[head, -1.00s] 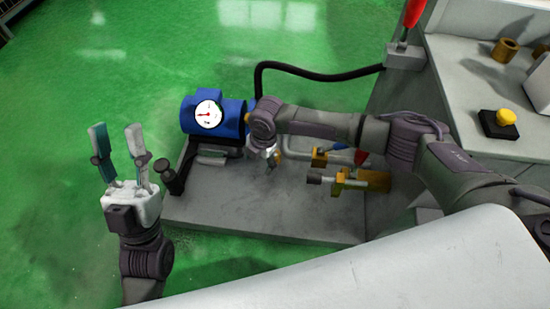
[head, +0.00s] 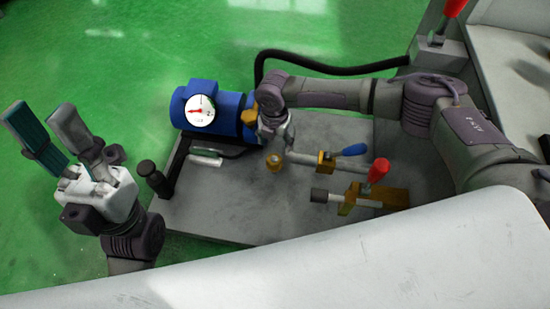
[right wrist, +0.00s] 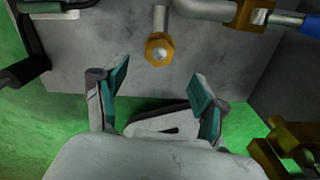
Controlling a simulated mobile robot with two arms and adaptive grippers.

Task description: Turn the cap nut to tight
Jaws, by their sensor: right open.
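The brass cap nut (head: 274,161) sits on the left end of a grey pipe above the base plate. In the right wrist view the hexagonal cap nut (right wrist: 159,48) shows near the top middle, with a pale round centre. My right gripper (right wrist: 159,80) is open and empty, its teal-padded fingers apart below the nut and not touching it. In the head view my right gripper (head: 280,140) is near the nut, partly hidden by its own wrist. My left gripper (head: 40,118) is open and empty over the green floor at the left.
A blue motor with a white gauge (head: 199,112) stands behind the nut. A blue-handled valve (head: 350,151) and a red-handled valve (head: 376,172) are to its right. A black post (head: 153,178) stands on the plate's left corner. A black hose (head: 330,72) runs behind.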

